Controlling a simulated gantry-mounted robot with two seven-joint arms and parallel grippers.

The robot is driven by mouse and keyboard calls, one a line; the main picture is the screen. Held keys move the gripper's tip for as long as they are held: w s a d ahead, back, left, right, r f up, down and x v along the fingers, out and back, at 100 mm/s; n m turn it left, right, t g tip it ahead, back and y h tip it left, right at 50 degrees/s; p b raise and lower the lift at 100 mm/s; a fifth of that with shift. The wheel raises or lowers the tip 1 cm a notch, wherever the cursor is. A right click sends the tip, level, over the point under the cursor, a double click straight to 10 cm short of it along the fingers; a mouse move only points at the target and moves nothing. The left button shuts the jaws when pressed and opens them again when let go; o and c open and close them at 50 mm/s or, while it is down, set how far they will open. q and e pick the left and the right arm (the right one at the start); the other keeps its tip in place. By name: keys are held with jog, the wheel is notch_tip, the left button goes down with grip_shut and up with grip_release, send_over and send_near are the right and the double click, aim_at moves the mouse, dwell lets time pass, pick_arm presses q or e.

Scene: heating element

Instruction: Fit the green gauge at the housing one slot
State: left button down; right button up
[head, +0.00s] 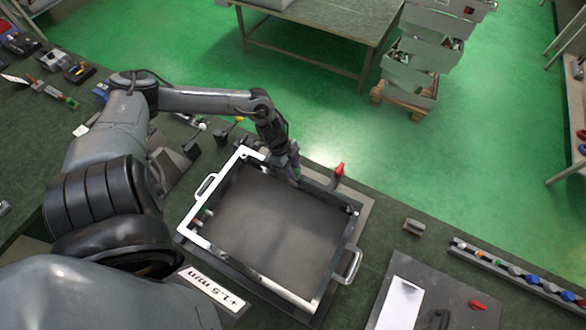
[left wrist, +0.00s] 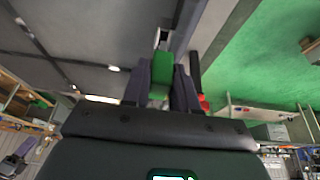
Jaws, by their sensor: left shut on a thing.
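My left gripper (head: 292,172) is at the far wall of the metal housing (head: 215,252), a shallow square frame with handles on two sides. It is shut on the green gauge (left wrist: 161,65), which stands out between the two fingers in the left wrist view. My right gripper is not in view.
A red-topped handle (head: 339,170) stands just right of my left gripper. A plate marked "+1.5 mm" (head: 212,289) lies along the housing's near left side. A rail (head: 515,274) with several coloured pieces and a grey board (head: 425,290) are at the right.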

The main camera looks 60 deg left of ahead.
pick_arm(q)
jog(key=shift+p, duration=0.85)
dwell(1.5)
jog(key=shift+f, duration=0.1)
dwell(0.4)
jog(key=shift+f+b, duration=1)
jog(key=shift+f, duration=0.65)
jog(key=c, duration=0.8)
grip_release()
jog(key=shift+r, duration=0.1)
jog(key=shift+s+a+r, duration=0.15)
jog(key=shift+a+r, duration=0.05)
jog(key=shift+r, duration=0.2)
jog(key=p+v, duration=0.3)
jog(key=v, duration=0.7)
jog(key=shift+p, duration=0.35)
jog(key=shift+s+d+f, duration=0.1)
